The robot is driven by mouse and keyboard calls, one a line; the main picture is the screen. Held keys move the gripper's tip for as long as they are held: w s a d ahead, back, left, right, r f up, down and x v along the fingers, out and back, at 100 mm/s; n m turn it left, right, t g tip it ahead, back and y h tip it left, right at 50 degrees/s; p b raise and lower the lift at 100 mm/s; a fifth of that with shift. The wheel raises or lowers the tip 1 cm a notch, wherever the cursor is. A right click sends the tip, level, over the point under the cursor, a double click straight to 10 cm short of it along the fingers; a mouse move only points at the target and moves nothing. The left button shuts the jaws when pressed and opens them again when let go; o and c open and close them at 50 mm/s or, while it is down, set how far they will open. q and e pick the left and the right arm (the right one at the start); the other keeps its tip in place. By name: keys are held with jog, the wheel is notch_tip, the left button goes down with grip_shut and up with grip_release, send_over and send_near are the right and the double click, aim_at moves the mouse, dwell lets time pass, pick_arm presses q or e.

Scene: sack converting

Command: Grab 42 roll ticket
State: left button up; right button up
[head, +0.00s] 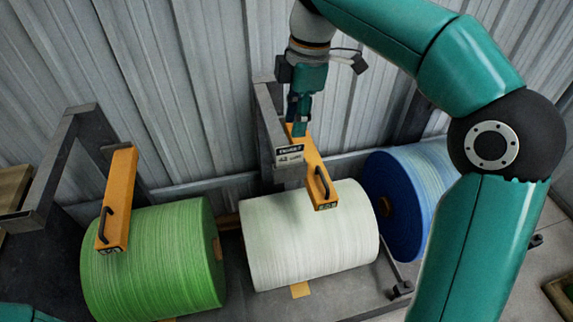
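A small dark ticket with pale panels (289,154) hangs at the post above the white roll (308,240); its lower line seems to read 42. My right gripper (298,126) points down from above, with its fingertips at or just above the ticket's top edge. The fingers overlap the orange arm behind them, so I cannot tell whether they touch or hold the ticket, or how far apart they are. My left gripper is out of view.
An orange handled arm (317,180) reaches over the white roll, and another (118,200) over the green roll (155,265). A blue roll (405,190) stands at right, partly behind my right arm. Grey steel posts (268,120) and a corrugated wall (200,90) stand close behind.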

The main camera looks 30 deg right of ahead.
aim_at(289, 150)
jog(key=shift+w+a+f, duration=0.1)
jog(key=shift+a+f, duration=0.05)
jog(key=shift+f, duration=1.3)
jog(key=shift+w+a+f, duration=0.15)
jog(key=shift+a+f, duration=0.05)
jog(key=shift+f, duration=1.25)
jog(key=shift+w+a+f, duration=0.1)
jog(key=shift+a+f, duration=0.05)
jog(key=shift+f, duration=1.3)
grip_shut()
